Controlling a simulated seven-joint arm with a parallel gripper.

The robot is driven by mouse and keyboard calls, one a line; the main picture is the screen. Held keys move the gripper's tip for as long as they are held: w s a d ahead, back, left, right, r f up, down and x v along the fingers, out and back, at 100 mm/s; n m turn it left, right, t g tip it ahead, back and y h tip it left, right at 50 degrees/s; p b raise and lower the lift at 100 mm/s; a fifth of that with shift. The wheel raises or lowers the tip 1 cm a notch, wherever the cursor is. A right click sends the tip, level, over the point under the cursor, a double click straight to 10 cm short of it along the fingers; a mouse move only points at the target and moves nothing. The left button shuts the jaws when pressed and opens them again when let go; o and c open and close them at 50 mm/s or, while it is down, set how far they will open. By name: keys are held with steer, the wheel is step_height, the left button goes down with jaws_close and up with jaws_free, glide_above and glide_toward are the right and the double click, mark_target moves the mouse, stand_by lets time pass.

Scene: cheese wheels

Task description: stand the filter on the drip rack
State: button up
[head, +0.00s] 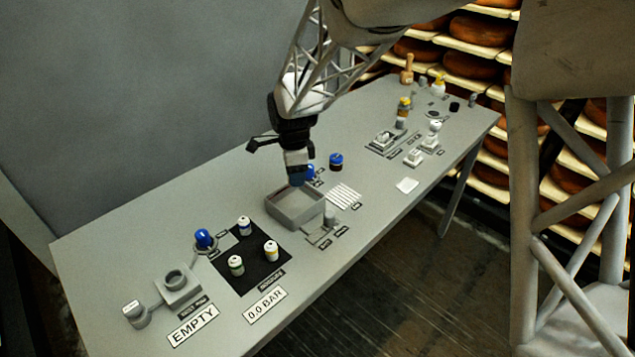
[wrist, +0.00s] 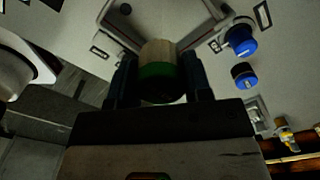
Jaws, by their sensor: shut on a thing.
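My gripper (head: 298,176) points down over the grey open box (head: 283,213) near the middle of the table. In the wrist view my gripper (wrist: 159,78) is shut on a short cylinder, pale beige with a green band, probably the filter (wrist: 160,54). The filter is held between the two dark fingers; in the head view it is not clearly visible. A white slatted piece, probably the drip rack (head: 344,196), lies flat on the table just right of the box, with no object on it.
A blue-capped piece (head: 310,172) and a dark blue-topped jar (head: 336,161) stand behind the box. Three small canisters stand on a black mat (head: 262,232) at front left. Several small items crowd the far right end.

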steer(key=s+d+f, duration=0.1)
steer(key=s+d, duration=0.2)
steer(key=d, duration=0.2)
steer(key=s+d+f, duration=0.2)
steer(key=s+d, duration=0.2)
steer(key=d, duration=0.1)
steer(key=s+d+f, duration=0.1)
steer(key=s+d, duration=0.2)
steer(key=d, duration=0.2)
steer(key=shift+s+d+f, duration=0.2)
steer(key=shift+s+f, duration=0.1)
glide_above(343, 196)
steer(key=shift+w+f, duration=0.1)
steer(key=shift+f, duration=0.65)
steer(key=shift+f, duration=1.75)
steer(key=shift+f, duration=0.15)
steer(key=o, duration=1)
